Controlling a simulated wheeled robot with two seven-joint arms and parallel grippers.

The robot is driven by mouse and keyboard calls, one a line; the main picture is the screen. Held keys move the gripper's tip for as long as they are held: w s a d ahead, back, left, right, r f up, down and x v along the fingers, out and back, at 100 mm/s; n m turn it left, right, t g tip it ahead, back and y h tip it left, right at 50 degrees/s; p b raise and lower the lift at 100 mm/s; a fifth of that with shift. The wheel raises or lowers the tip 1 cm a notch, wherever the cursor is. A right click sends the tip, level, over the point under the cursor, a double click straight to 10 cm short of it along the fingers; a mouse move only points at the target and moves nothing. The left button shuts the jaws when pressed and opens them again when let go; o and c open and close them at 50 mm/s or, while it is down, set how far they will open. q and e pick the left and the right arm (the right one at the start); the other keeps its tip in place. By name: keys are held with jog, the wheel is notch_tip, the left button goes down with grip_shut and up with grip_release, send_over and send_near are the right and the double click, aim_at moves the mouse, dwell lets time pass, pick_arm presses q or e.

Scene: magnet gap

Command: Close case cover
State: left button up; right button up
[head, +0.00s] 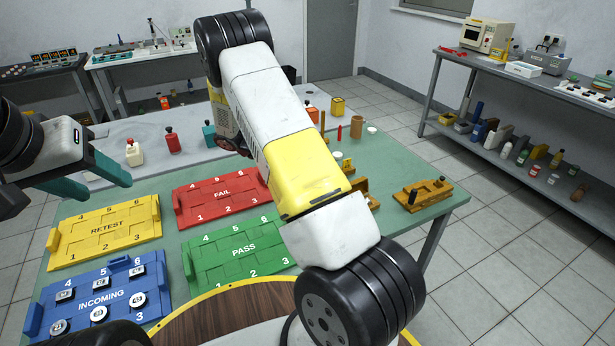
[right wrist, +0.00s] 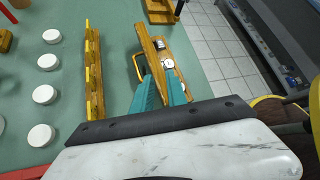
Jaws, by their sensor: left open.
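I cannot make out for certain which thing is the case or its cover. In the right wrist view, a long wooden fixture (right wrist: 178,52) with a round white dial and a yellow loop handle (right wrist: 138,66) lies ahead of my right gripper. The teal fingers of my right gripper (right wrist: 160,82) reach over its near end, with wood showing between them. Contact is unclear. In the head view my right arm hides that gripper and most of this fixture. My left gripper (head: 104,184) is open and empty, above the table's left side near the yellow RETEST tray (head: 105,232).
Red FAIL (head: 222,194), green PASS (head: 238,248) and blue INCOMING (head: 100,298) trays lie on the green table. Another wooden fixture (head: 424,196) stands near its right edge. A narrow yellow-wood rack (right wrist: 93,75) and several white discs (right wrist: 46,62) lie left of my right gripper.

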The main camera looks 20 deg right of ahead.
jog(key=w+f+n+h, duration=0.1)
jog(key=f+n, duration=0.1)
jog(key=f, duration=0.1)
jog(key=w+d+f+n+h, duration=0.1)
jog(key=f+n+h, duration=0.1)
jog(key=f, duration=0.1)
jog(key=w+f+n+t+h, duration=0.1)
jog(key=f+n, duration=0.1)
jog(key=f, duration=0.1)
jog(key=shift+d+h, duration=0.15)
jog(key=shift+h, duration=0.25)
jog(key=shift+d+f+n, duration=0.15)
jog(key=shift+d+n, duration=0.05)
jog(key=shift+n, duration=0.1)
jog(key=x, duration=0.7)
jog(key=shift+d, duration=0.15)
grip_shut()
